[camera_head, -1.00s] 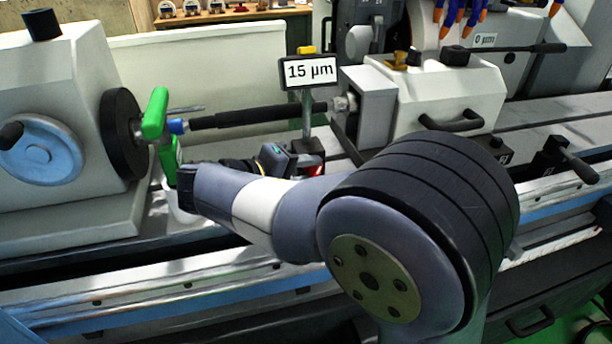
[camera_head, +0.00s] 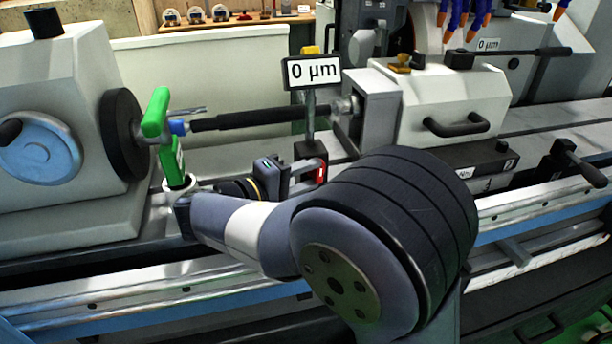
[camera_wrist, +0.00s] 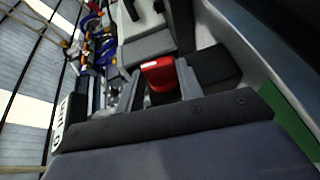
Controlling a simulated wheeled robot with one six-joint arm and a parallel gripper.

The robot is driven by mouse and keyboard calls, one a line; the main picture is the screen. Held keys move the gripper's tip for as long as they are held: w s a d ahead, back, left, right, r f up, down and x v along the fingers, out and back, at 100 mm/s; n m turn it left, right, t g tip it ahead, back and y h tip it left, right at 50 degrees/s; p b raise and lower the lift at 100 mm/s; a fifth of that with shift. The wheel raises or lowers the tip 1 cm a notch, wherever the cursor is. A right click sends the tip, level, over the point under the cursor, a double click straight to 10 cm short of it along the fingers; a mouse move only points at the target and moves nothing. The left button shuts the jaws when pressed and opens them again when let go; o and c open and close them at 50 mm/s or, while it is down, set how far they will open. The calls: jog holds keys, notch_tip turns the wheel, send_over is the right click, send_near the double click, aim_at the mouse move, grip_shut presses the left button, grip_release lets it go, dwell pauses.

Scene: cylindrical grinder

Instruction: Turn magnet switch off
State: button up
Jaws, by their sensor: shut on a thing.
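The red magnet switch (camera_head: 321,174) shows at the front of the dark magnet base (camera_head: 309,149), which carries a post with a display (camera_head: 311,71) reading "0 µm". My gripper (camera_head: 308,173) reaches it from the left in the head view, with its fingers at the switch. In the wrist view the red switch (camera_wrist: 158,74) sits between the two grey fingers of my gripper (camera_wrist: 160,86), which is shut on it. The far side of the switch and part of the base are hidden.
A long dark workpiece (camera_head: 255,118) runs behind my gripper. A green clamp (camera_head: 156,113) stands at its left end by the chuck. The tailstock with a black handle (camera_head: 457,127) is at right. Blue-orange nozzles (camera_head: 465,18) hang above.

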jog(key=o, duration=1)
jog(key=shift+s+a, duration=0.1)
jog(key=v, duration=1)
jog(key=shift+s+a, duration=0.15)
jog(key=shift+a, duration=0.1)
jog(key=x, duration=1.1)
jog(key=shift+r, duration=0.1)
jog(key=shift+s, duration=0.1)
